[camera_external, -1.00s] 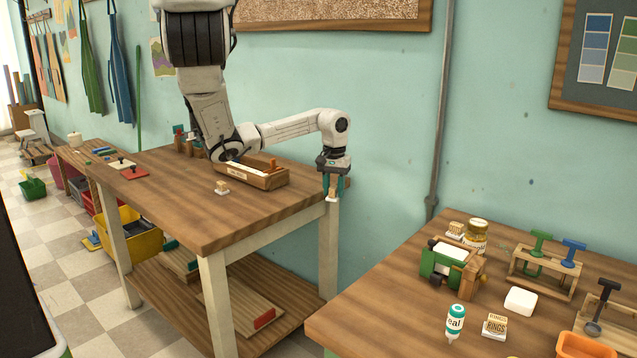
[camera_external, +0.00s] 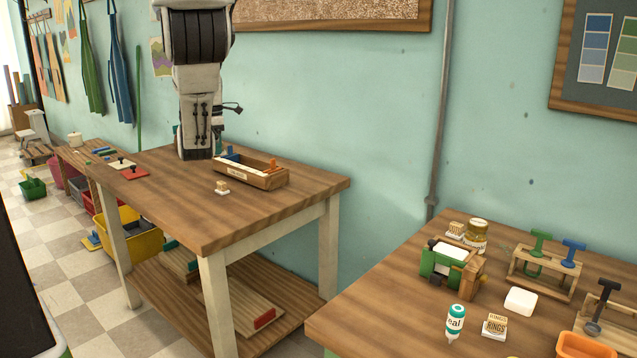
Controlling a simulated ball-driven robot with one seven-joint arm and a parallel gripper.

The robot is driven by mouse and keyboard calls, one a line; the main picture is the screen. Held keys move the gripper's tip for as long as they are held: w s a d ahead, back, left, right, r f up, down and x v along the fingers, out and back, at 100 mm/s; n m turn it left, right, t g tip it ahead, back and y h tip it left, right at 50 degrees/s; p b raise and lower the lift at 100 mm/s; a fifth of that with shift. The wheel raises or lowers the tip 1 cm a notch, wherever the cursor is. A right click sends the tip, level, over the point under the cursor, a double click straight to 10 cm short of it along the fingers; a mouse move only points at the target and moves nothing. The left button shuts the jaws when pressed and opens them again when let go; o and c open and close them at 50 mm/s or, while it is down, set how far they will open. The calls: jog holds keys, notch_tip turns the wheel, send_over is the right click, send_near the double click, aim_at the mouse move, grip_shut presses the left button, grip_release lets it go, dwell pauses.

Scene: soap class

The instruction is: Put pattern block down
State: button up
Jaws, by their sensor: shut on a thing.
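My gripper is not visible; my arm link stands in front of the back of the left workbench (camera_external: 300,195) and hides it. I cannot see the block that was in the jaws. A small wooden block with a pale base (camera_external: 222,187) lies on the left workbench, in front of the wooden tray (camera_external: 262,180). Another small block with lettering (camera_external: 495,325) stands on the right table. I cannot tell which of these is a pattern block.
The tray holds an orange-handled piece and a blue piece (camera_external: 232,157). Red and pale pads (camera_external: 135,173) lie at the bench's left. The bench's front and right are clear. The right table (camera_external: 390,310) holds a white soap bar (camera_external: 520,300), a bottle (camera_external: 456,320) and a press (camera_external: 448,268).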

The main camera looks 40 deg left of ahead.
jog(key=s+a+n, duration=0.3)
jog(key=s+n, duration=0.1)
jog(key=s, duration=0.3)
jog(key=b, duration=1.8)
send_near(210, 181)
jog(key=s+d, duration=0.2)
jog(key=shift+s+n, duration=0.3)
jog(key=shift+w+a+f+p, duration=0.1)
jog(key=shift+w+a+p, duration=0.15)
jog(key=shift+p, duration=0.25)
jog(key=shift+w+a+f+b, duration=0.4)
jog(key=shift+w+f, duration=0.1)
jog(key=shift+f, duration=0.3)
jog(key=shift+w+a+f+b, duration=0.35)
jog(key=shift+w+f, duration=0.15)
jog(key=shift+f, duration=1.7)
